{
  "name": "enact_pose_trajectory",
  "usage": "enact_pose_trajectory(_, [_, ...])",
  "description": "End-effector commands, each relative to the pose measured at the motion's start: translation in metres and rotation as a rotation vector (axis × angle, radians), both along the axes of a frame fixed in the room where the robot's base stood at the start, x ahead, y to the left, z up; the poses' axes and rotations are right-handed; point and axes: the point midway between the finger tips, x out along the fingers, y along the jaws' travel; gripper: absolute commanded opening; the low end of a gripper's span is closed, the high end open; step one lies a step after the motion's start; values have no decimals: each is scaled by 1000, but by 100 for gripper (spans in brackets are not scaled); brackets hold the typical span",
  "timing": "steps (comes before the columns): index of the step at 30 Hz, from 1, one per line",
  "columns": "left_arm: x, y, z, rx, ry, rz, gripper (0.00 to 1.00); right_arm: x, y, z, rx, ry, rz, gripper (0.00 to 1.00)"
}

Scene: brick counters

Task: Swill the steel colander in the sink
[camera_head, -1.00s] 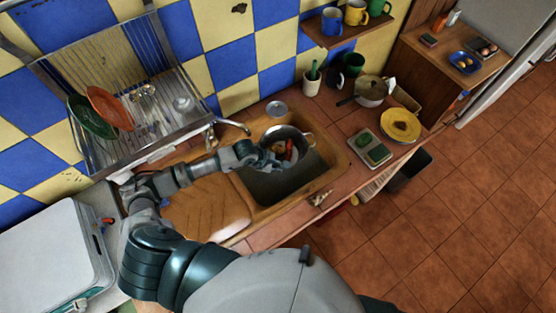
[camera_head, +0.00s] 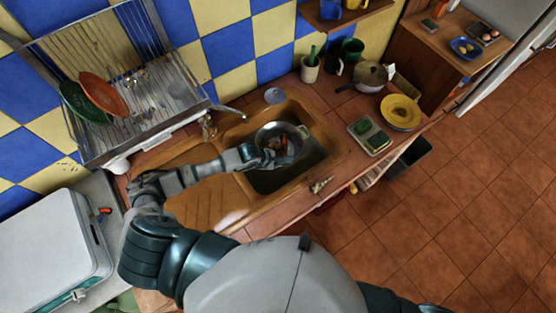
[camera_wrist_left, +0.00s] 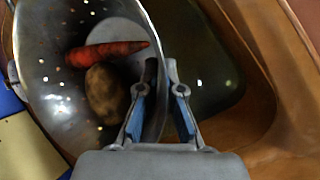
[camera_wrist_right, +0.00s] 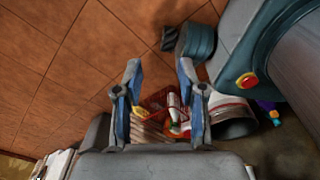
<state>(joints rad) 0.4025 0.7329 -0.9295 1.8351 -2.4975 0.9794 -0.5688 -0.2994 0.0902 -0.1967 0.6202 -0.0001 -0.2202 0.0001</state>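The steel colander (camera_head: 262,134) is over the sink basin (camera_head: 318,150), tilted in the left wrist view (camera_wrist_left: 40,75). An orange-red carrot (camera_wrist_left: 105,53) and a brown potato (camera_wrist_left: 105,92) lie inside it. My left gripper (camera_head: 268,158) is at the colander's near side. In the left wrist view, its fingers (camera_wrist_left: 162,85) are close together, one on each side of the rim, shut on it. The tap (camera_head: 230,111) stands behind the sink's left side. My right gripper (camera_wrist_right: 159,68) is open and empty above the floor, outside the head view.
A wire dish rack (camera_head: 95,45) with plates hangs at the left. A scale with a green item (camera_head: 370,137), a yellow bowl (camera_head: 400,112) and a lidded pot (camera_head: 370,76) stand right of the sink. A red basket (camera_wrist_right: 155,103) shows low in the right wrist view.

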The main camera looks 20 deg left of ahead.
Motion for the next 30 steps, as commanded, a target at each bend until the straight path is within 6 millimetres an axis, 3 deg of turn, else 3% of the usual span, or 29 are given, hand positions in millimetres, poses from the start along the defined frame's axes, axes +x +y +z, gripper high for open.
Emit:
enact_pose_trajectory(10, [1,-2,-40,0,-2,0,0,-2,19,-29,22,3,-1,40])
enact_pose_trajectory(30, [1,-1,-115,-1,-1,0,0,-6,6,-91,7,9,1,40])
